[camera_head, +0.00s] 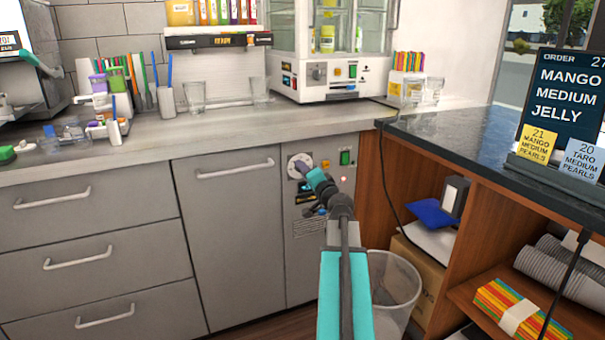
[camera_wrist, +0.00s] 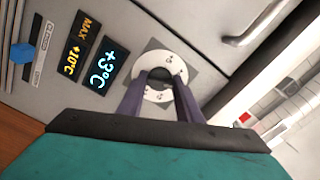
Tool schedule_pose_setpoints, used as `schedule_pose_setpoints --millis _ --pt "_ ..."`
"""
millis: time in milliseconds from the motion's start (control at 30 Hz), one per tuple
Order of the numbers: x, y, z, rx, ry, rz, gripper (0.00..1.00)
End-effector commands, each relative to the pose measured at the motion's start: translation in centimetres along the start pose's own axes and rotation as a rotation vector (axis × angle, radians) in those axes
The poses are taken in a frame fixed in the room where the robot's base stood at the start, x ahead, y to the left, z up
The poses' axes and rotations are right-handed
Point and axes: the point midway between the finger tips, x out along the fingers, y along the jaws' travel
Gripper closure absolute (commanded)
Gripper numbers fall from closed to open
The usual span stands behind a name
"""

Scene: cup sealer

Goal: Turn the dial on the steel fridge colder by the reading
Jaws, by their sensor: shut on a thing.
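The steel fridge (camera_head: 232,240) stands under the counter, with a control panel at its upper right. Its round white dial (camera_head: 297,160) shows in the head view, partly behind my gripper (camera_head: 305,168). In the wrist view the dial (camera_wrist: 178,68) is close, and the two purple fingers of my gripper (camera_wrist: 160,80) are shut on its knob. A dark display (camera_wrist: 97,70) beside the dial reads +3°C in blue. The knob's pointer is hidden between my fingers.
A clear bin (camera_head: 396,290) stands on the floor right of my arm. Wooden shelving (camera_head: 470,250) with a cable and boxes is at the right. The counter (camera_head: 230,130) above the fridge holds cups and the sealer (camera_head: 335,75).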

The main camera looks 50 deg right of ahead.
Motion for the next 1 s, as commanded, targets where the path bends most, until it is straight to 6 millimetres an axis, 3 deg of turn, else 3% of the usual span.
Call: schedule_pose_setpoints --millis 500,1000 --pt "0.14 -0.44 -0.19 0.398 0.001 -0.005 0.9" --pt "0.12 -0.34 -0.24 0.479 0.002 -0.004 0.9"
